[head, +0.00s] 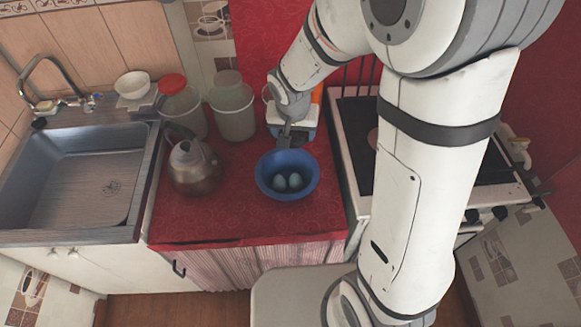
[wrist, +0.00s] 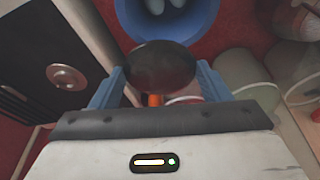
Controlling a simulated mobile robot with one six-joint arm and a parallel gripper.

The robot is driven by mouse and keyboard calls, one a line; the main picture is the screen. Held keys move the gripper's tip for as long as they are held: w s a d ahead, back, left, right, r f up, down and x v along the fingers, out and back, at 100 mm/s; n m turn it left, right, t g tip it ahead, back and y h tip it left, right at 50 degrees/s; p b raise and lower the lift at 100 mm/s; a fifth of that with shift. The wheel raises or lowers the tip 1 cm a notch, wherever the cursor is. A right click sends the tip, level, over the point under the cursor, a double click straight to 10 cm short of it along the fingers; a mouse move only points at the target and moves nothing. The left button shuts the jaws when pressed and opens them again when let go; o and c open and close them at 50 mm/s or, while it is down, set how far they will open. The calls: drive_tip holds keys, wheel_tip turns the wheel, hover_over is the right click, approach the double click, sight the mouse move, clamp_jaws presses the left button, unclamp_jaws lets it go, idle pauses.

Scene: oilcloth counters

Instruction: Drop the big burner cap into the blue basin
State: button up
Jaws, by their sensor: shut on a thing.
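My gripper (wrist: 161,82) is shut on a dark round disc, the big burner cap (wrist: 162,65), held between its two blue fingers. In the head view my gripper (head: 286,138) is at the back edge of the blue basin (head: 287,197); the cap is hard to make out there. The basin stands on the red counter and also shows in the wrist view (wrist: 127,14), just beyond the cap. Two pale blue-grey rounded things (head: 288,182) lie inside the basin.
A metal kettle (head: 194,167) stands left of the basin, with two tall containers (head: 234,112) behind it. A stove (head: 352,150) is to the right and a sink (head: 85,180) to the far left. The red cloth (head: 215,225) in front is clear.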

sight(293, 137)
drive_tip(key=b+x, duration=0.2)
drive_tip(key=shift+f+b, duration=0.3)
drive_tip(key=shift+s+f+b, duration=0.15)
drive_tip(key=shift+f+b, duration=0.15)
drive_tip(key=shift+b, duration=0.1)
drive_tip(key=shift+w+f+b, duration=0.2)
drive_tip(key=shift+f+b, duration=5.2)
drive_tip(key=shift+f, duration=1.05)
drive_tip(key=o, duration=1.1)
